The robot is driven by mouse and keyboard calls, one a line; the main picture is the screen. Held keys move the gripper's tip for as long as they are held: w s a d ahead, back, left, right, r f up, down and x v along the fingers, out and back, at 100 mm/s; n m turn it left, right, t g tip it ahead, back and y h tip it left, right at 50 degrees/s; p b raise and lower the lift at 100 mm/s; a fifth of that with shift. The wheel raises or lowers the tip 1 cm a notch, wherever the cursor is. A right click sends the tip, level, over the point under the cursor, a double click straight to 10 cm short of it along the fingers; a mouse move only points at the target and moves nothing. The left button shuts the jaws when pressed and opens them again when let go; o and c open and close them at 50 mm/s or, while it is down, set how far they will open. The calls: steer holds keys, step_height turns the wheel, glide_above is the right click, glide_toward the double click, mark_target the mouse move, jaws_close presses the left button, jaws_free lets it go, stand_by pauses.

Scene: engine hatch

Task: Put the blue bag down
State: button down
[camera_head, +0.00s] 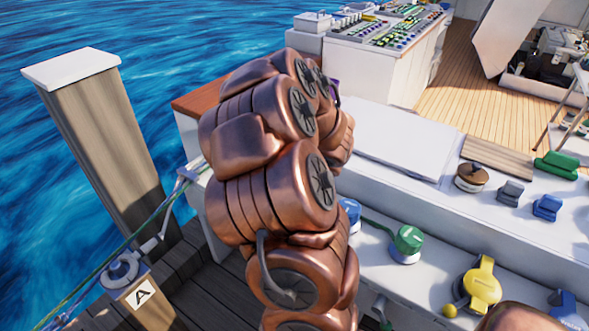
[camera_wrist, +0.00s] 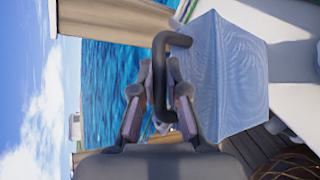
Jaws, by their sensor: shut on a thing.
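The blue bag (camera_wrist: 238,80) shows in the wrist view as a light blue, box-like body right of the fingers. A dark, bent handle (camera_wrist: 172,40) stands at its side facing the fingers. My gripper (camera_wrist: 160,92) is shut on this handle, with a finger on each side of it. The picture is turned, with the sky at left, so the bag hangs below the fingers. In the head view my copper-coloured arm hides the bag, and only a small purple bit of my gripper (camera_head: 335,90) shows past it.
A white deck ledge (camera_head: 400,140) lies behind my arm. A wooden post (camera_head: 100,140) and a rope stand at left, by the water. Wooden deck (camera_head: 470,105) is open at upper right.

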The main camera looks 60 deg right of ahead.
steer(key=w+d+f+p, duration=0.2)
steer(key=w+d, duration=0.2)
steer(key=w, duration=0.3)
steer(key=w+d+f+p, duration=0.2)
steer(key=w+d+f, duration=0.1)
steer(key=w, duration=0.4)
steer(key=shift+d+p, duration=0.3)
steer(key=shift+d, duration=0.05)
stand_by(0.3)
steer(key=shift+f, duration=0.1)
steer(key=c, duration=1.2)
jaws_free()
